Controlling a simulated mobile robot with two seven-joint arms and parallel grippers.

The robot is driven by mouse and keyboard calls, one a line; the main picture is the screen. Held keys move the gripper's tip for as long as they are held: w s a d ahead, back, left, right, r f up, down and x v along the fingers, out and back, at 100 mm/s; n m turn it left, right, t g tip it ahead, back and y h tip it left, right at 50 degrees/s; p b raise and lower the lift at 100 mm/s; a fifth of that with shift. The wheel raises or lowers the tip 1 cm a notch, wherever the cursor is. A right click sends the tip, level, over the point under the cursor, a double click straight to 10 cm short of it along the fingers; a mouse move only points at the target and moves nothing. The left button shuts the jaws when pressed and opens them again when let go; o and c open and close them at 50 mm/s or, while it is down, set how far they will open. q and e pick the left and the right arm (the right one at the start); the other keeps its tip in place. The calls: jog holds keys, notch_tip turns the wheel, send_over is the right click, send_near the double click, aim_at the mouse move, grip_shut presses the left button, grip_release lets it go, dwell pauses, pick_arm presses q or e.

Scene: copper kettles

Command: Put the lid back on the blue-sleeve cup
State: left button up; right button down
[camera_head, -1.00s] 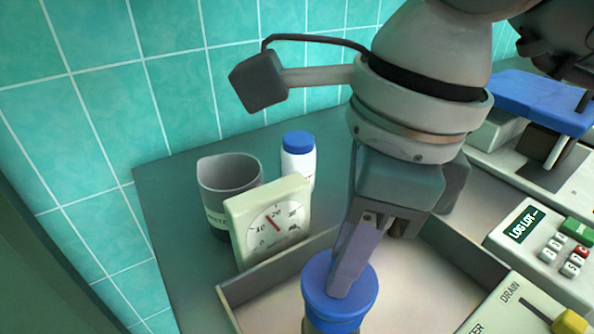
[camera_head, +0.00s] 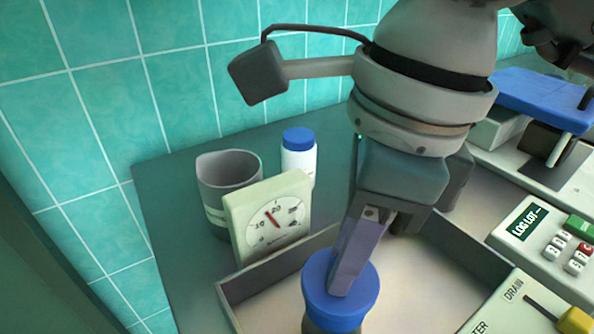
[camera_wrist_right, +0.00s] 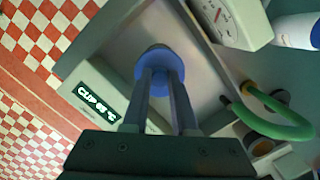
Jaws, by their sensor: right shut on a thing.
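My right gripper (camera_head: 352,262) comes down from above in the head view, shut on a round blue piece with a flat top, which looks like a lid (camera_head: 318,291). The blue piece is near the bottom edge, over the front left part of a shallow tray (camera_head: 232,296). A darker, narrower body shows just under it, cut off by the picture edge. I cannot tell whether they touch. In the right wrist view the blue piece (camera_wrist_right: 157,77) sits between my two fingers. No cup with a blue sleeve can be made out clearly. My left gripper is not in view.
A dial gauge (camera_head: 272,222), a grey mug (camera_head: 228,178) and a white bottle with a blue cap (camera_head: 299,160) stand behind the tray's left side. A keypad box (camera_head: 548,240) and a drain panel (camera_head: 510,310) are at right. The tray's floor is bare right of the gripper.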

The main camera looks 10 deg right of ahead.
dwell(0.3)
jog(key=shift+c, duration=0.7)
grip_release()
jog(key=shift+r+p, duration=2.45)
jog(key=shift+r, duration=1.05)
grip_shut()
